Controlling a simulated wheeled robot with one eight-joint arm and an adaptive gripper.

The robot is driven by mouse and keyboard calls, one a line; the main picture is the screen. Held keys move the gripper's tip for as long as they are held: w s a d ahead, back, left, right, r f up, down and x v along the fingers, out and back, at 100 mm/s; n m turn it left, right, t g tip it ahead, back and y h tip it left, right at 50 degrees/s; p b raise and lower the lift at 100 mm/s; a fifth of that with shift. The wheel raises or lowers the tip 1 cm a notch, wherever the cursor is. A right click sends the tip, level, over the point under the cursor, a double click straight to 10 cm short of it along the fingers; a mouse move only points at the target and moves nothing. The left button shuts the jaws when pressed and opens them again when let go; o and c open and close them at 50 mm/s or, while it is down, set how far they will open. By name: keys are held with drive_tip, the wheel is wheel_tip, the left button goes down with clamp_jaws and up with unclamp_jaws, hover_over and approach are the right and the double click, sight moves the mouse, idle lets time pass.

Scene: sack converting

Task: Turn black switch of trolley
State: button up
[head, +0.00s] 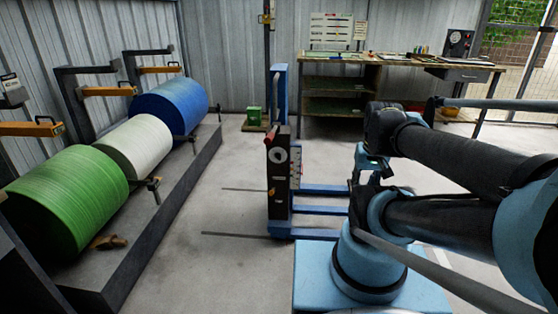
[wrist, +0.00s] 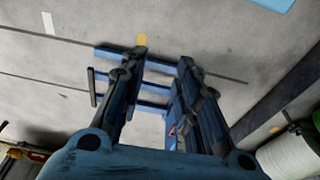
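The trolley (head: 281,90) is a blue upright mast with low blue legs, standing on the floor at the middle of the head view. Its black box (head: 283,182) carries a round white dial plate, a red lever and a light panel. A small dark part sits near the box's upper left; I cannot tell for sure that it is the black switch. In the wrist view the trolley's blue legs (wrist: 115,54) show beyond my gripper (wrist: 162,58), and its body is mostly hidden behind the right finger. My gripper is open and empty, apart from the trolley.
Green (head: 66,200), white (head: 135,147) and blue (head: 170,105) rolls lie on a dark platform (head: 160,205) at left. A workbench (head: 400,62) stands at the back right. Thin dark bars extend left low from the trolley.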

drive_tip(key=shift+s+a+r, duration=0.1)
drive_tip(key=shift+s+r, duration=0.2)
clamp_jaws()
drive_tip(key=w+a+r+m+y, duration=0.1)
drive_tip(key=w+a+r+m, duration=0.15)
drive_tip(key=w, duration=0.35)
drive_tip(key=w+a+r+m+y, duration=0.2)
drive_tip(key=w+r+m, duration=0.1)
drive_tip(key=w, duration=0.3)
drive_tip(key=w+a+f+m+g+y, duration=0.1)
drive_tip(key=w+a+f+m, duration=0.15)
drive_tip(key=w, duration=0.65)
drive_tip(key=w+a+f+m+y, duration=0.1)
drive_tip(key=w+a+m+y, duration=0.15)
drive_tip(key=w, duration=0.55)
drive_tip(key=w+a+f+m+g, duration=0.1)
drive_tip(key=w+a+m, duration=0.3)
drive_tip(key=w, duration=0.5)
drive_tip(key=m+y, duration=0.3)
drive_tip(key=m, duration=0.1)
approach(286, 157)
drive_tip(key=shift+h, duration=0.25)
drive_tip(key=a+f, duration=0.1)
drive_tip(key=a, duration=0.1)
drive_tip(key=s+a+f, duration=0.1)
drive_tip(key=a+f, duration=0.1)
drive_tip(key=s+a+f, duration=0.1)
drive_tip(key=a+f, duration=0.1)
drive_tip(key=a, duration=0.1)
drive_tip(key=shift+f, duration=0.2)
